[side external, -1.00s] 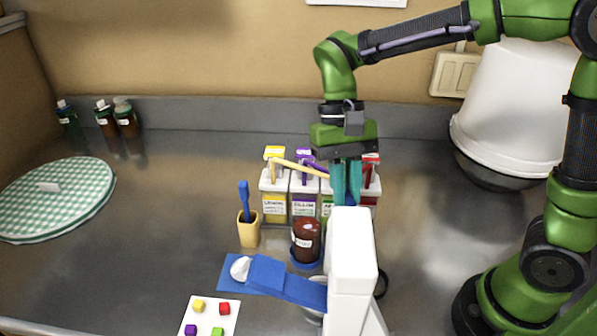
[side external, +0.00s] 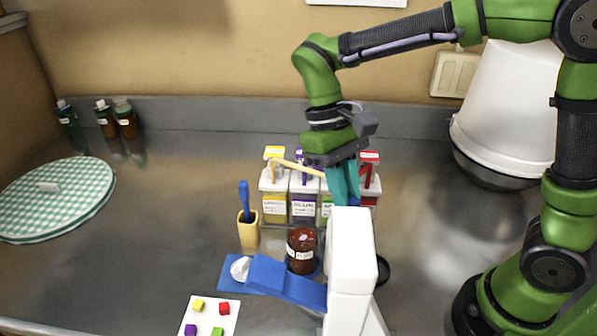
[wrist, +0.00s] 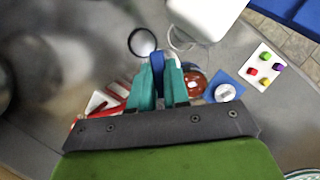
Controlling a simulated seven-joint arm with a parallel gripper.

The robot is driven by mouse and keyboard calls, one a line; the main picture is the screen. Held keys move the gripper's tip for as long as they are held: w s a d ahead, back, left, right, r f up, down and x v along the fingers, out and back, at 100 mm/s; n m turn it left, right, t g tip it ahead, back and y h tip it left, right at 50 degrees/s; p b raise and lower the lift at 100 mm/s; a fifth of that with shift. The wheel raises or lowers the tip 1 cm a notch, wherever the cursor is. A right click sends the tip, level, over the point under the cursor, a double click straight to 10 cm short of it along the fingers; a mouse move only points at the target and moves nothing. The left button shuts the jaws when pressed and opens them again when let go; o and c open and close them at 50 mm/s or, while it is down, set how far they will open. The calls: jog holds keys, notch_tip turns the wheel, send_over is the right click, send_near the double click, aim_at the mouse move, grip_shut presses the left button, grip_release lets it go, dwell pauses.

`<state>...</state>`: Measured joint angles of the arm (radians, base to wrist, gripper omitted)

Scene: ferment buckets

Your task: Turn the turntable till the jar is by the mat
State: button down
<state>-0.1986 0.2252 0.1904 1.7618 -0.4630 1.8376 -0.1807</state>
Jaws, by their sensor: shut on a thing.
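The jar (side external: 301,252), dark red with a white label, stands upright on the blue turntable, mostly hidden in the side view behind the jar and a white stand. The blue mat (side external: 229,280) lies just left of the jar, with a white round thing on it. In the wrist view the jar (wrist: 196,80) is right of my fingers, beside the mat (wrist: 238,83). My gripper (side external: 347,203) points down behind the white stand. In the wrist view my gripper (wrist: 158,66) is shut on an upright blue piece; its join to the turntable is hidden.
The white stand (side external: 350,260) with a blue arm (side external: 285,281) blocks the front. A rack of labelled bottles (side external: 303,206) stands close behind. A yellow holder (side external: 249,232) is left of the jar. A white card (side external: 211,315) with coloured cubes lies in front.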

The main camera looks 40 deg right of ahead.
jog(key=shift+f, duration=0.25)
dwell(0.4)
jog(key=c, duration=1.1)
grip_release()
jog(key=shift+r, duration=0.1)
jog(key=shift+w+r, duration=0.1)
jog(key=v, duration=1.1)
jog(key=shift+w+r, duration=0.2)
jog(key=shift+r, duration=0.15)
jog(key=shift+a, duration=0.1)
